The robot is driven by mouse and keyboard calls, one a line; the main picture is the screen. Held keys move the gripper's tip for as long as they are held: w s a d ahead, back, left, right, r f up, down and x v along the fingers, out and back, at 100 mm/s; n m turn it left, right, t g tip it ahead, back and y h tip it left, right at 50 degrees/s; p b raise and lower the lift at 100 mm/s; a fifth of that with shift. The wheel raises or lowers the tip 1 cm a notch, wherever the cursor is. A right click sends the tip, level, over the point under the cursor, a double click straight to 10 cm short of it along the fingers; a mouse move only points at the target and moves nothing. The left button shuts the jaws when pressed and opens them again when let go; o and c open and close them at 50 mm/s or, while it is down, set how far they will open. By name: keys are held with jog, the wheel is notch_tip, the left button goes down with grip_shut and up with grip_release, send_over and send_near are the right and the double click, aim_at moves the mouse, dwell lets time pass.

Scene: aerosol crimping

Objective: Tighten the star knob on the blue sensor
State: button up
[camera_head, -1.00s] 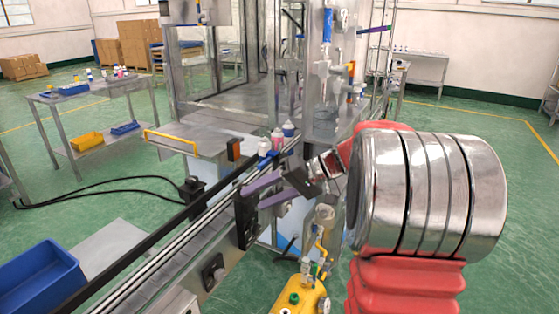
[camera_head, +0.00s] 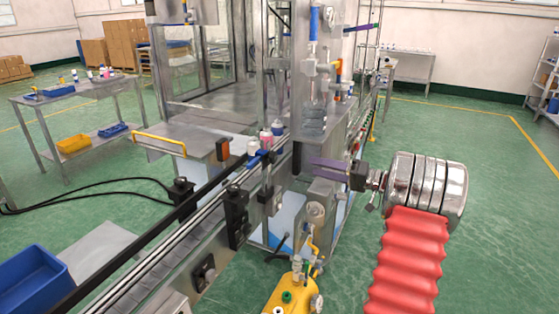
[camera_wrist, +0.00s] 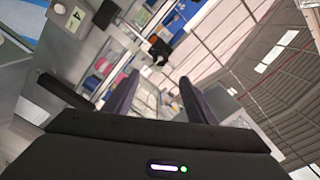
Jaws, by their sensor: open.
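A small blue part (camera_head: 260,157), likely the blue sensor, sits on the near side of the conveyor rail. A grey bracket (camera_head: 270,196) with a dark round piece hangs just below it. I cannot make out the star shape of a knob. My gripper (camera_head: 315,165) has purple fingers pointing left, to the right of the blue part and apart from it. The fingers are spread and empty. In the wrist view the open fingers (camera_wrist: 158,82) frame a distant background, with a black part with orange (camera_wrist: 160,47) beyond them.
The conveyor (camera_head: 150,256) runs diagonally past the steel machine frame. Bottles (camera_head: 266,138) stand on it behind the blue part. A yellow tank (camera_head: 290,295) with valves and a gauge stands below my gripper.

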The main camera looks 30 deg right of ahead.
aim_at(275, 158)
jog(key=shift+a, duration=0.1)
jog(key=x, duration=1.3)
jog(key=shift+w+a, duration=0.25)
jog(key=shift+w, duration=0.05)
jog(key=shift+c, duration=0.4)
jog(key=c, duration=0.9)
jog(key=shift+a, duration=0.2)
jog(key=shift+c, duration=0.3)
jog(key=shift+d, duration=0.15)
